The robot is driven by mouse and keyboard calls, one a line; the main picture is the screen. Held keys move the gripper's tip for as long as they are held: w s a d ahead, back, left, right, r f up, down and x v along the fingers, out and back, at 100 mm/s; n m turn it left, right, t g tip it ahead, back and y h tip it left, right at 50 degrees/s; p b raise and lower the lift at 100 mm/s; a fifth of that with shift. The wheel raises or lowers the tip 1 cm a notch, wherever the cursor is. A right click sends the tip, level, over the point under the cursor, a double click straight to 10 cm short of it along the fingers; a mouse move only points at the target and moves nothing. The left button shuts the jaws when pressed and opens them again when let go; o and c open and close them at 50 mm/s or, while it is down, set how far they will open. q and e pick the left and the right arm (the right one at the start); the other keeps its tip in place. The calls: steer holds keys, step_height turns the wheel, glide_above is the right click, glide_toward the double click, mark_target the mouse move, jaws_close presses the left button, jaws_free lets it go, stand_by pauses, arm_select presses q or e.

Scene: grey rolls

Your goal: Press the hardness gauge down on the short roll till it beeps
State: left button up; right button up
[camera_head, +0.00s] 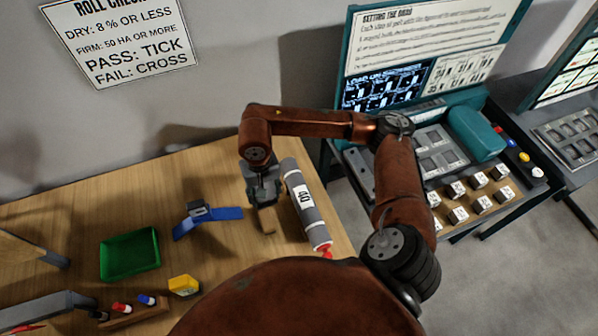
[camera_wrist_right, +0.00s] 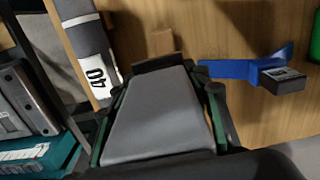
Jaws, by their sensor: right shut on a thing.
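My right gripper (camera_head: 263,192) points down over the wooden table near its right edge. It is shut on a broad, smooth grey thing (camera_wrist_right: 158,115), which fills the space between the fingers in the right wrist view. I cannot tell whether this is the short roll or another object. A long grey roll (camera_head: 294,180) with a white "40" label and a red tip lies just right of the gripper. A blue piece with a small dark box (camera_head: 198,210) lies to the left; it also shows in the wrist view (camera_wrist_right: 284,80). I cannot identify the gauge surely.
A small tan block (camera_head: 269,224) sits by the gripper. A green tray (camera_head: 130,254), a yellow container (camera_head: 184,285) and a wooden holder with red and blue pieces (camera_head: 136,309) are at left. A teal console (camera_head: 440,150) stands right, beyond a gap.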

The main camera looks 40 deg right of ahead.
steer(key=d+m+p, duration=0.1)
steer(key=m, duration=0.2)
steer(key=m+p, duration=0.1)
steer(key=m, duration=0.2)
steer(key=d+m+p, duration=0.1)
steer(key=m, duration=0.2)
steer(key=shift+s+d+r, duration=0.25)
steer(key=shift+d, duration=0.1)
arm_select(q)
steer(key=s+r, duration=0.4)
steer(key=s, duration=0.3)
steer(key=w+r+p, duration=0.4)
steer(key=r+p, duration=0.4)
steer(key=shift+p, duration=0.3)
arm_select(e)
steer(key=s+d+f+m, duration=0.1)
steer(key=d+m, duration=0.4)
steer(key=m, duration=0.8)
steer(key=s+d+f+m, duration=0.1)
steer(key=d+m, duration=0.4)
steer(key=m, duration=0.9)
steer(key=shift+d+m, duration=0.3)
steer(key=shift+w, duration=0.1)
